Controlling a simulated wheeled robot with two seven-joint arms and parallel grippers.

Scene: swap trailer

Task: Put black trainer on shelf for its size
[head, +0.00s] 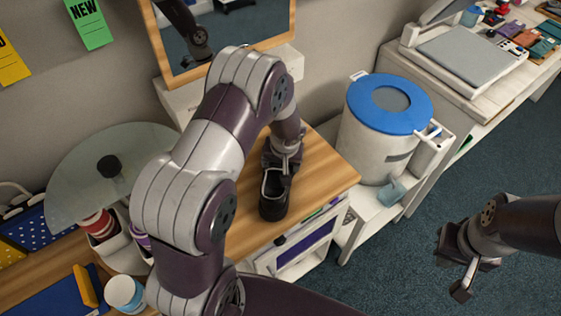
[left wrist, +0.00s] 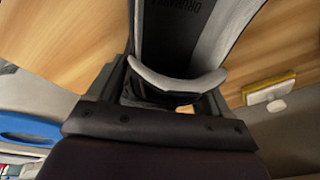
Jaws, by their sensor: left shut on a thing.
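The black trainer (head: 273,196) is on the wooden top of a small cabinet (head: 340,180) in the head view. My left gripper (head: 283,160) reaches down from above and is shut on the trainer's far end. In the left wrist view the trainer (left wrist: 150,45) shows its grey rim and dark insole between the fingers. I cannot tell whether the sole touches the wood. My right gripper (head: 456,270) hangs over the carpet at the right, empty, with its fingers apart. No size label can be read. Shelf openings (head: 300,250) show in the cabinet's front, partly hidden.
A white bucket with a blue lid (head: 400,98) stands right of the cabinet. A mirror (head: 215,30) leans behind my left arm. A round glass disc (head: 75,165) and cups (head: 125,293) are at the left. The carpet (head: 480,170) at the right is clear.

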